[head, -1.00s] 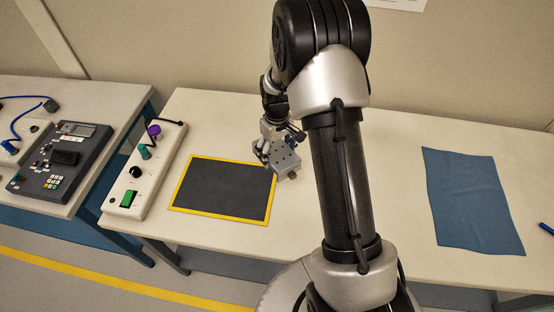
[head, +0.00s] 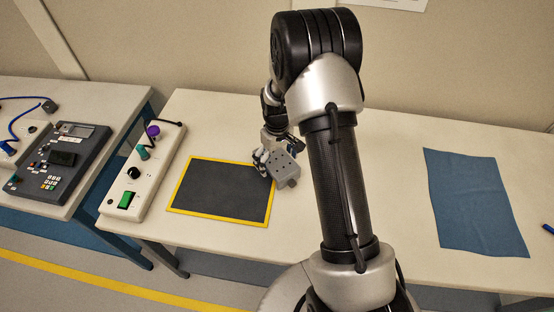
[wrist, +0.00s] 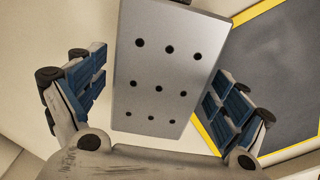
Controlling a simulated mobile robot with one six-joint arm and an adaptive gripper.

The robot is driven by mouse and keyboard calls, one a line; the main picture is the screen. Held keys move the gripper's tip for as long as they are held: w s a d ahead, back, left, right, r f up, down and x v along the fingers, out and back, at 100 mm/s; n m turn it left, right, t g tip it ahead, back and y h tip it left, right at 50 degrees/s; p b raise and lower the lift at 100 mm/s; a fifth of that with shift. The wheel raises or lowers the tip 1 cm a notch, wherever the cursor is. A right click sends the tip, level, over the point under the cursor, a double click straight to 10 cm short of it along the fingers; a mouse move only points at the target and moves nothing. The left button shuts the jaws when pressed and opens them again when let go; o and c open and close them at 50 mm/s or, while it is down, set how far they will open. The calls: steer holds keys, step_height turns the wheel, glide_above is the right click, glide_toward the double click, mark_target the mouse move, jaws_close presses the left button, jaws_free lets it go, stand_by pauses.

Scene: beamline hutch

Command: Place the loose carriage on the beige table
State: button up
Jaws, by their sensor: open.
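The loose carriage is a grey metal block (wrist: 166,70) with several dark holes in its face. In the wrist view it lies between the two blue-padded fingers of my gripper (wrist: 158,85), which stand apart with narrow gaps showing beside the block. In the head view the carriage (head: 284,166) is at the right edge of the dark mat, and my gripper (head: 268,150) is just behind it, partly hidden by it. I cannot tell whether the block touches the table. The beige table (head: 400,205) spans the middle and right.
A dark mat with a yellow border (head: 220,190) lies left of the carriage. A switch box (head: 135,185) stands at the table's left end. A blue cloth (head: 470,200) lies on the right. A side table (head: 85,97) with a grey control unit (head: 62,160) is further left.

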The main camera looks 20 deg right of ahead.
stand_by(0.3)
step_height(320, 180, up, 13)
steer(key=p, duration=0.4)
step_height(320, 180, up, 7)
glide_above(277, 160)
steer(key=s+a, duration=0.2)
steer(key=s+a+r+m+t, duration=0.15)
steer(key=s+a+r, duration=0.25)
steer(key=s+r, duration=0.55)
steer(key=s+a+r+t, duration=0.1)
steer(key=s+a+r, duration=0.1)
steer(key=s, duration=0.5)
steer(key=s+a+r+t, duration=0.2)
steer(key=s, duration=0.6)
steer(key=shift+s+r+m, duration=0.2)
steer(key=shift+r+m, duration=0.05)
steer(key=shift+m, duration=0.1)
steer(key=shift+a, duration=0.1)
